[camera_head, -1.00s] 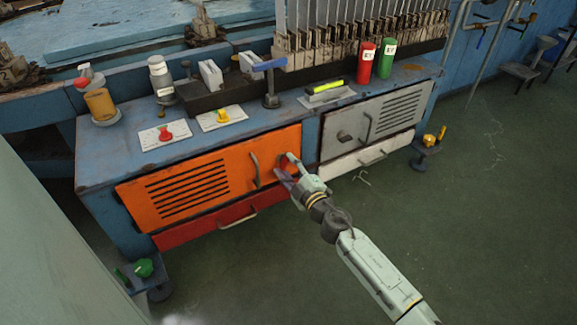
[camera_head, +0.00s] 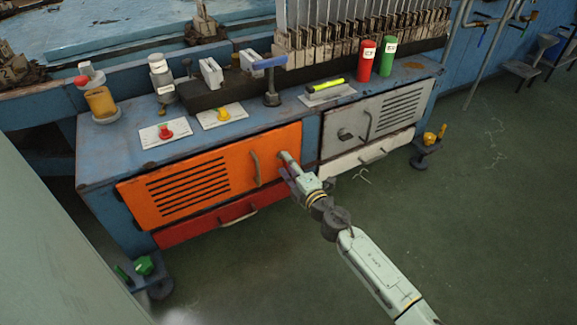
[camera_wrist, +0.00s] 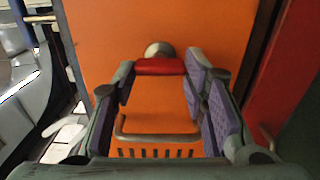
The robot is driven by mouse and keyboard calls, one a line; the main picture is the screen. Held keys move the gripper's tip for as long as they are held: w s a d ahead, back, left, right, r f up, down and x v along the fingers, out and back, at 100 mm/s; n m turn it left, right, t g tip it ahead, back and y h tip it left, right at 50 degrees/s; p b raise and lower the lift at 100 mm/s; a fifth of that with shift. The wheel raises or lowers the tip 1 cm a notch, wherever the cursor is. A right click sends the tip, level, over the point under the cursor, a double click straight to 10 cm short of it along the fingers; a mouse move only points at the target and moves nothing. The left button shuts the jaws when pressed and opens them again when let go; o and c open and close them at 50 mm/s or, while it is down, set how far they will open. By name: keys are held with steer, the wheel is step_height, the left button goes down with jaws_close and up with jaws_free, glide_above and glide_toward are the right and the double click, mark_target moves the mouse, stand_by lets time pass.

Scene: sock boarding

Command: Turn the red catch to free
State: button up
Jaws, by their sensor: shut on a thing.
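The red catch (camera_wrist: 160,67) shows in the wrist view as a short red bar in front of a round metal boss (camera_wrist: 159,49) on the orange door (camera_wrist: 220,30). The bar lies across the picture between my fingertips. My gripper (camera_wrist: 161,73) is shut on it, with a purple-padded finger at each side. In the head view my gripper (camera_head: 287,166) is at the right end of the orange door (camera_head: 210,178), right of the door's handle (camera_head: 255,168); it hides the catch there.
The door handle (camera_wrist: 155,134) is close below the catch in the wrist view. A red drawer (camera_head: 195,226) is under the orange door. A grey door (camera_head: 350,128) and a white drawer (camera_head: 345,164) are to the right. The floor in front is clear.

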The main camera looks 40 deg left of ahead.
stand_by(0.3)
steer(key=o, duration=1.2)
steer(key=shift+c, duration=0.2)
steer(key=v, duration=0.7)
steer(key=shift+d, duration=0.3)
steer(key=shift+s, duration=0.1)
